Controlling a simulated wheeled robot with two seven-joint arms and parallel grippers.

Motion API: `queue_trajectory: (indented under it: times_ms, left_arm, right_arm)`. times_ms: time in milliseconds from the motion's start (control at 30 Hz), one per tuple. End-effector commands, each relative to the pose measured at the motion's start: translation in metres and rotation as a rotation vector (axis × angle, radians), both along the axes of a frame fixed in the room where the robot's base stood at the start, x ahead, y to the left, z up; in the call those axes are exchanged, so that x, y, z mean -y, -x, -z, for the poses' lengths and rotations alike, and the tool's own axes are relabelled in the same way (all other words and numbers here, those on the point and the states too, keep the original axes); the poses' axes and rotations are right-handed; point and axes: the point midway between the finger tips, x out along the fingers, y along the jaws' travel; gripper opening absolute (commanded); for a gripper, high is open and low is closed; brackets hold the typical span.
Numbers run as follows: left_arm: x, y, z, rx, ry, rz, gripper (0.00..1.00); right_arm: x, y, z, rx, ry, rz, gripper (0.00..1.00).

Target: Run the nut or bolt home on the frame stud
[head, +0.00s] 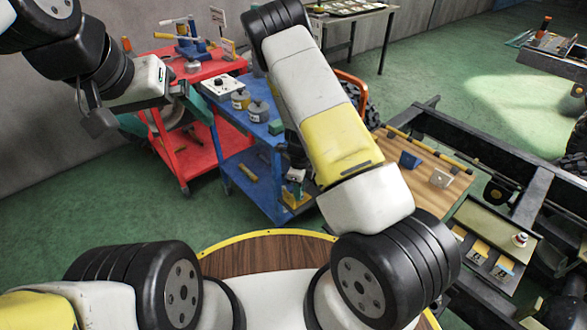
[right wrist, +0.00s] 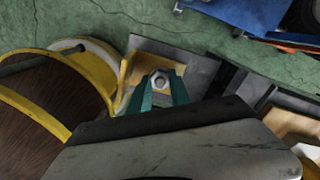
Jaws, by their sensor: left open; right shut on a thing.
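My right gripper (right wrist: 160,88) is shut on a small grey hex piece, a nut or a bolt head (right wrist: 160,77), held between its teal fingertips in the right wrist view. A yellow bracket with a grey plate (right wrist: 141,64) lies right behind the hex piece. The hex piece appears in front of the bracket; I cannot tell whether it touches it or sits on a stud. In the head view my right gripper (head: 295,178) points down over the yellow bracket (head: 295,200), partly hidden by my arm. My left gripper (head: 100,122) is open and empty at the upper left.
A blue cart (head: 230,125) with jars and a red cart (head: 190,72) stand behind. The dark chassis frame (head: 450,130) is at right, with a wooden board (head: 425,178) and a parts tray (head: 490,215). Green floor is free at left.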

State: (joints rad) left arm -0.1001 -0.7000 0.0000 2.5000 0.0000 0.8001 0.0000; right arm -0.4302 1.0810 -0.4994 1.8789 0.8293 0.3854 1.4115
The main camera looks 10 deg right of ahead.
Motion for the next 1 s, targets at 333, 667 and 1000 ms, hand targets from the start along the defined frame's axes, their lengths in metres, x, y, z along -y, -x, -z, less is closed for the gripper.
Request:
queue_trajectory:
  times_ms: [333,667,1000]
  left_arm:
    - [0.0,0.0,0.0,0.0,0.0,0.0,1.0]
    - [0.0,0.0,0.0,0.0,0.0,0.0,1.0]
    - [0.0,0.0,0.0,0.0,0.0,0.0,1.0]
  right_arm:
    - [0.0037,0.0004,0.0004,0.0,0.005,0.003,0.49]
    - [0.0013,0.0002,0.0002,0.0,0.002,-0.001,0.39]
    - [0.0008,-0.0001,0.0,0.001,0.0,-0.122,0.39]
